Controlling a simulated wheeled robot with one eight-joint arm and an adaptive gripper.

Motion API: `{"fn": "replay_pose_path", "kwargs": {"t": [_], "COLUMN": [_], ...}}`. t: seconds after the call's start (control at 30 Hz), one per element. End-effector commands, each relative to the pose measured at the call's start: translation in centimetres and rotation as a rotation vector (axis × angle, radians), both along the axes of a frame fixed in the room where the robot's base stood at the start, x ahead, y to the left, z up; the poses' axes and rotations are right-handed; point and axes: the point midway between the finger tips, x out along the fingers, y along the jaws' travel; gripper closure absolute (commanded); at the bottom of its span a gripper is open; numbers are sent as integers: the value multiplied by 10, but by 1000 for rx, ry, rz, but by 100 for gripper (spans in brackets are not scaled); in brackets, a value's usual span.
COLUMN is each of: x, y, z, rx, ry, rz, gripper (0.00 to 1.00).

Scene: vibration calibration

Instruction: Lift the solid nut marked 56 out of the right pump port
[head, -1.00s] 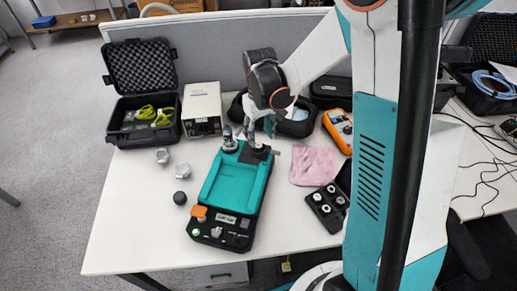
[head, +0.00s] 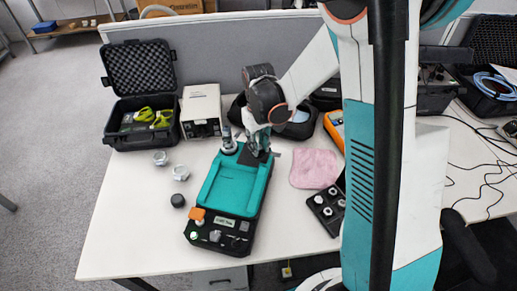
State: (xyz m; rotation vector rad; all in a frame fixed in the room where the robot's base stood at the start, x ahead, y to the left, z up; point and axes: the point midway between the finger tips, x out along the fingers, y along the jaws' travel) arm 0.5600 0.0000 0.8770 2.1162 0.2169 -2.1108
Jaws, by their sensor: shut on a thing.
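The teal and black pump unit (head: 236,183) lies on the white table, with its two ports at the far end. A grey cylindrical fitting (head: 227,143) stands upright in the left port. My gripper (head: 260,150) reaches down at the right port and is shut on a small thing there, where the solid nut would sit. The fingers hide that thing and most of the port, and the marking 56 cannot be read. I cannot tell whether it is seated or raised.
Two silver nuts (head: 180,173) (head: 160,158) and a dark round piece (head: 178,200) lie left of the pump. A grey instrument box (head: 200,112) and open black case (head: 141,100) stand behind. A pink cloth (head: 314,168) and black nut tray (head: 328,207) lie right.

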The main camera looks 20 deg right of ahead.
Motion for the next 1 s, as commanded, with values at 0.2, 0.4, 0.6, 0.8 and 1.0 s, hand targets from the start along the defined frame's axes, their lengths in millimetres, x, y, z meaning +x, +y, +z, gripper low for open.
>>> {"fn": "replay_pose_path", "kwargs": {"t": [0.2,0.4,0.6,0.8,1.0], "x": [-1,-1,-1,-1,-1], "y": [1,1,0,0,0], "z": [-2,12,45,90,134], "rx": [1,1,1,0,0], "ry": [2,2,1,1,1], "rz": [1,1,1,0,0], "gripper": [100,100,100,100,100]}}
